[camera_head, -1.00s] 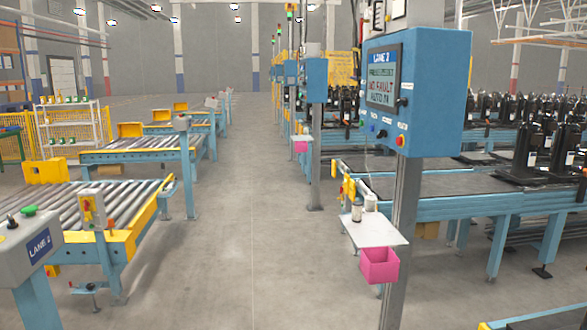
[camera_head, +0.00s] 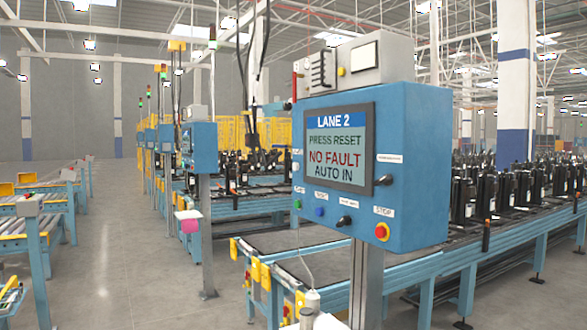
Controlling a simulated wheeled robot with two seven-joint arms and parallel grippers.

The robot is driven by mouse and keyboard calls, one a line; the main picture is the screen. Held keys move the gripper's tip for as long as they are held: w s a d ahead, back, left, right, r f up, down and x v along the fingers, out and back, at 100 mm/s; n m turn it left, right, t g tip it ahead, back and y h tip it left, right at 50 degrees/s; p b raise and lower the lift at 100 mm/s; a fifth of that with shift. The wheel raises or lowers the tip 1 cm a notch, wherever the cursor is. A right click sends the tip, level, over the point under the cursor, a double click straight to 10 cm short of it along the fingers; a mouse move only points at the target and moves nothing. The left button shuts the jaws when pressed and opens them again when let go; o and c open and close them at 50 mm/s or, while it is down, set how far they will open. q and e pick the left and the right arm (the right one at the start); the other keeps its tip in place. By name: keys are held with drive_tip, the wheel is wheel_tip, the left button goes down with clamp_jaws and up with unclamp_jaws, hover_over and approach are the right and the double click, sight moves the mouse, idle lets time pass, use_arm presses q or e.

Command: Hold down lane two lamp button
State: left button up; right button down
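The blue lane two control box (camera_head: 420,170) stands on a grey post to the right of centre. Its screen (camera_head: 339,148) reads "LANE 2, PRESS RESET, NO FAULT, AUTO IN". Below the screen are a green button (camera_head: 298,204), a blue button (camera_head: 319,211), a black knob (camera_head: 345,221) and a red stop button (camera_head: 382,231) on yellow. Another black knob (camera_head: 384,180) sits right of the screen. Most small labels are too small to read, so I cannot tell which control is the lamp button. Neither of my grippers shows.
A conveyor (camera_head: 490,258) with several black compressors runs behind the box to the right. A white bottle-like thing (camera_head: 309,303) stands below the box at the bottom edge. Another blue control box (camera_head: 200,147) is farther back. The grey floor (camera_head: 130,270) at left is open.

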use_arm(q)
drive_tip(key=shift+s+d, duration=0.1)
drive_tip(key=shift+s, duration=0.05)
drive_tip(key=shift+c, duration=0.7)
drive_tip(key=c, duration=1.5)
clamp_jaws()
